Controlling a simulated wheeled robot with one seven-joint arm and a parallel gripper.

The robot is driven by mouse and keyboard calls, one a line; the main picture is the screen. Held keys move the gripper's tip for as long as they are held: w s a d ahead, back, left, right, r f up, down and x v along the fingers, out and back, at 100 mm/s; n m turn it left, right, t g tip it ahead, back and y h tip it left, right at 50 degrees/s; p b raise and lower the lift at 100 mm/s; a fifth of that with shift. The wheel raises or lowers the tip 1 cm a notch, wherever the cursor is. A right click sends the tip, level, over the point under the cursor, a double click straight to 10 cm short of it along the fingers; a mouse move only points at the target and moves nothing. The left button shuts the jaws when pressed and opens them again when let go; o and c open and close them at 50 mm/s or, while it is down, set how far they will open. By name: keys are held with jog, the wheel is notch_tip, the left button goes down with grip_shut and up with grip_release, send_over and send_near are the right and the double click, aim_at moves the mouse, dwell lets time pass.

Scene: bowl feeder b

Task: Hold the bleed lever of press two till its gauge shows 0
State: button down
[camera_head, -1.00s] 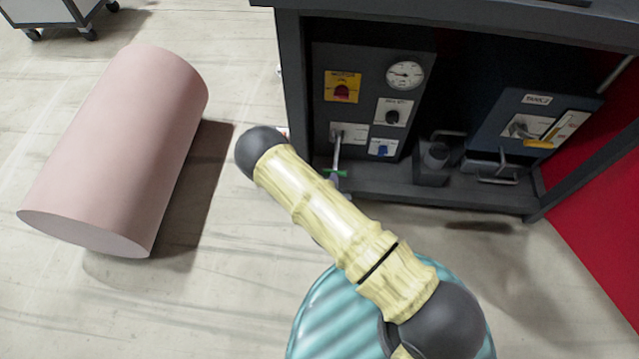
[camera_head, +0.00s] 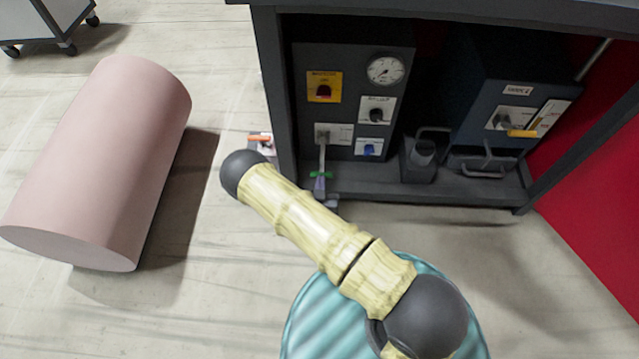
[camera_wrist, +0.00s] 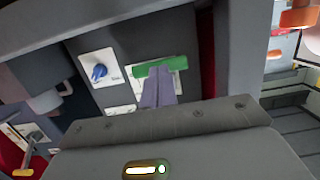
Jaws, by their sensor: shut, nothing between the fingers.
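A dark panel box (camera_head: 345,60) stands under the bench, with a round white gauge (camera_head: 385,70) at its top. The gauge's reading is too small to tell. A thin metal lever (camera_head: 322,155) hangs from a white plate low on this panel and has a green grip (camera_head: 320,175); the grip also shows in the wrist view (camera_wrist: 178,63). My gripper (camera_head: 321,184) is at the lever's lower end. In the wrist view its fingers (camera_wrist: 158,85) are together and overlap the green grip; I cannot tell whether they touch it. I cannot read which panel is press two.
A second box (camera_head: 515,105) with a yellow handle stands right. A bench leg is beside my gripper. A pink cylinder (camera_head: 100,165) lies left.

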jog(key=shift+w+d+r, duration=0.1)
jog(key=shift+r, duration=0.15)
jog(key=shift+s+r+p, duration=0.2)
jog(key=shift+r+p, duration=0.25)
jog(key=shift+p, duration=0.3)
jog(key=f+p+v, duration=0.1)
jog(key=p+v, duration=0.5)
jog(key=v, duration=0.6)
jog(key=shift+s, duration=0.45)
jog(key=shift+w+f, duration=0.1)
